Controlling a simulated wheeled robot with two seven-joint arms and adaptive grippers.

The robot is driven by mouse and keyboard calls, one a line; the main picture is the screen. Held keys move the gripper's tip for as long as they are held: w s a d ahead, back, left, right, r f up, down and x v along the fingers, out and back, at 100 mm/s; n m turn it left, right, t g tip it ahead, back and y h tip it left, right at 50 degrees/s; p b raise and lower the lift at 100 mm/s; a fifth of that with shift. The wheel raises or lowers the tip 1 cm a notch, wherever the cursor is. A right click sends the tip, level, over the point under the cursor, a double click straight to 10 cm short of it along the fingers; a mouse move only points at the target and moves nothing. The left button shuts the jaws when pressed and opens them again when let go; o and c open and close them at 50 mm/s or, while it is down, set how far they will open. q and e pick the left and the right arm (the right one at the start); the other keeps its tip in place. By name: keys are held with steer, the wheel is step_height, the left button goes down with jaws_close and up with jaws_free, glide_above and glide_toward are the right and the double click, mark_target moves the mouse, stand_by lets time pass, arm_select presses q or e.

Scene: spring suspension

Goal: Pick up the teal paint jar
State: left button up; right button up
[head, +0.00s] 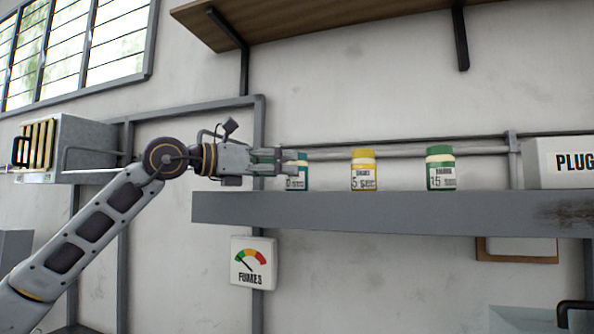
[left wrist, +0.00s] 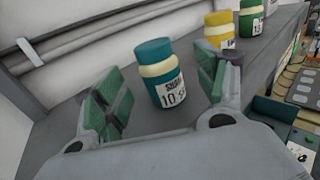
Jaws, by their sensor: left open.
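The teal paint jar (left wrist: 160,75) has a teal lid, a cream band and a label with "10". It stands upright on the grey shelf (head: 370,211). In the head view the teal jar (head: 297,183) is partly hidden behind my left gripper (head: 285,162). In the left wrist view my left gripper (left wrist: 163,90) is open, with one green-padded finger on each side of the jar. Gaps show between the jar and the left finger, and the right finger is close to its label side. My right gripper is not in view.
A yellow jar (head: 364,171) and a green jar (head: 440,168) stand to the right on the shelf. A white PLUG box (head: 560,162) is at the far right. A pipe (head: 410,150) runs along the wall behind. A wooden shelf (head: 330,22) hangs above.

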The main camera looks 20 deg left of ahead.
arm_select(q)
steer(key=shift+w+d, duration=0.15)
steer(key=shift+w, duration=0.05)
steer(key=shift+p+x, duration=1)
steer(key=shift+x, duration=0.75)
steer(key=shift+w+d+r, duration=0.1)
steer(key=shift+w+d, duration=0.15)
steer(key=shift+w, duration=0.4)
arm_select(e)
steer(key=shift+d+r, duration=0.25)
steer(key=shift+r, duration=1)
arm_select(q)
steer(key=c, duration=1.3)
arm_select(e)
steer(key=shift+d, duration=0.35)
arm_select(q)
steer(key=shift+r, duration=0.1)
